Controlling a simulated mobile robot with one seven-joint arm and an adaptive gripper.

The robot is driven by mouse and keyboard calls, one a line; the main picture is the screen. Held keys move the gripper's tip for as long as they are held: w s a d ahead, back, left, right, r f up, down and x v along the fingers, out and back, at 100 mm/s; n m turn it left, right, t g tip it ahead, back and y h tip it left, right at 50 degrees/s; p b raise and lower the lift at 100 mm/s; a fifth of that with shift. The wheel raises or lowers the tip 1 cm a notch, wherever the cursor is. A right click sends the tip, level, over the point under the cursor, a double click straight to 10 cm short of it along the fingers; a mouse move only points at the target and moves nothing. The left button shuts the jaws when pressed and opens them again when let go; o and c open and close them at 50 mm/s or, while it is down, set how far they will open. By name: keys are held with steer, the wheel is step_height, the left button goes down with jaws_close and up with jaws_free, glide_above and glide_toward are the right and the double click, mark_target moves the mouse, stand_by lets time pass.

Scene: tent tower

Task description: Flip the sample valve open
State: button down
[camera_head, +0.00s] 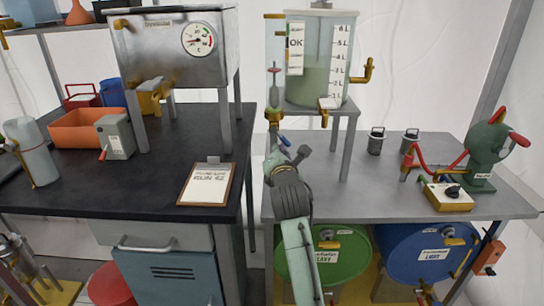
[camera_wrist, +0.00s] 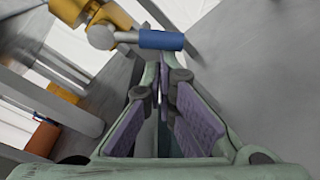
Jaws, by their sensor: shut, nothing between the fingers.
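A brass valve with a blue lever handle (camera_head: 284,140) is below and left of the clear tank, beside the near left leg of its stand. In the wrist view the blue handle (camera_wrist: 161,39) lies crosswise just ahead of my fingertips, joined by a grey round hub to the brass body (camera_wrist: 80,14). My gripper (camera_head: 288,160) is at the handle, just below it in the head view. In the wrist view its fingers (camera_wrist: 162,75) are close together with nothing between them. I cannot tell whether a fingertip touches the handle.
The clear tank (camera_head: 318,65) of green liquid stands on a grey stand (camera_head: 346,140). A green pump (camera_head: 488,150) with a red hose is at right. A clipboard (camera_head: 207,184) lies on the dark bench.

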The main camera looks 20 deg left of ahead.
mark_target(288, 145)
steer(key=d+n, duration=0.1)
steer(key=d+r+n+b, duration=0.1)
steer(key=n+b, duration=0.1)
steer(key=shift+w+d+r+h, duration=0.2)
steer(key=shift+w+d+h, duration=0.1)
steer(key=shift+w+d, duration=0.1)
steer(key=shift+w+d+r+n, duration=0.1)
steer(key=shift+d+r+n, duration=0.25)
steer(key=shift+r+n, duration=0.2)
steer(key=shift+b, duration=0.3)
stand_by(0.4)
